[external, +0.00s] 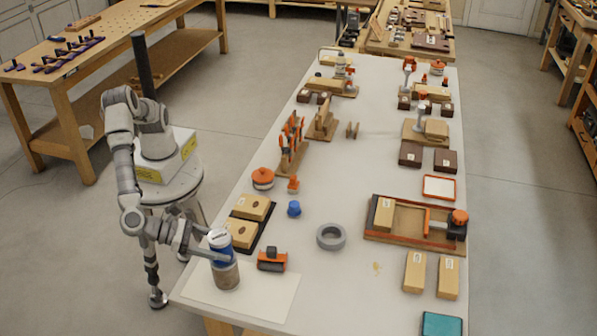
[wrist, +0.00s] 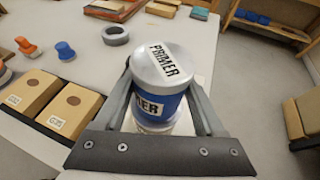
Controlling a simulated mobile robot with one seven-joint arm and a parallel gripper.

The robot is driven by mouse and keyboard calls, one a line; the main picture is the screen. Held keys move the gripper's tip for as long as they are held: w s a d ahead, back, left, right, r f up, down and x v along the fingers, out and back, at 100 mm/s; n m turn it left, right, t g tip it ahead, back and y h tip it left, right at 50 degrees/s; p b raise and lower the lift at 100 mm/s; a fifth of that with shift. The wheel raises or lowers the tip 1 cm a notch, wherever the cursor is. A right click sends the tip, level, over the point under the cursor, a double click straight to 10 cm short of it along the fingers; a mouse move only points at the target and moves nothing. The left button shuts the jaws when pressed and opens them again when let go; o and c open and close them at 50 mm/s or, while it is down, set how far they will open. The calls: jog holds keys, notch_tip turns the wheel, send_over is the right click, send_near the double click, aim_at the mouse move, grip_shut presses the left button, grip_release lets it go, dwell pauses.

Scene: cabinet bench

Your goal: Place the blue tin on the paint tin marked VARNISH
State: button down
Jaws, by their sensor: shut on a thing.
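The blue tin (external: 221,249) has a silver lid, and PRIMER is readable on its lid and side in the wrist view (wrist: 160,105). My gripper (external: 222,257) is shut on it, with one finger on each side in the wrist view (wrist: 160,95). The blue tin is upright, directly above a brownish-grey paint tin (external: 226,277) standing on a white sheet. In the external view they look stacked; I cannot tell whether they touch. No marking is readable on the lower tin. The blue tin hides most of it in the wrist view.
The white sheet (external: 270,296) lies at the table's near left corner. An orange and black tool (external: 272,261) lies right of the tins. Boxes in a dark tray (external: 262,238), a blue knob (external: 294,209) and a grey ring (external: 331,237) are farther back. The front middle is mostly clear.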

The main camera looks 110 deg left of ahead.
grip_release()
jog(key=shift+f, duration=0.1)
jog(key=shift+s+d+r, duration=0.15)
jog(key=shift+s+r, duration=0.1)
jog(key=shift+r, duration=0.05)
jog(key=p+v, duration=0.2)
jog(key=v, duration=0.9)
jog(key=shift+s, duration=0.25)
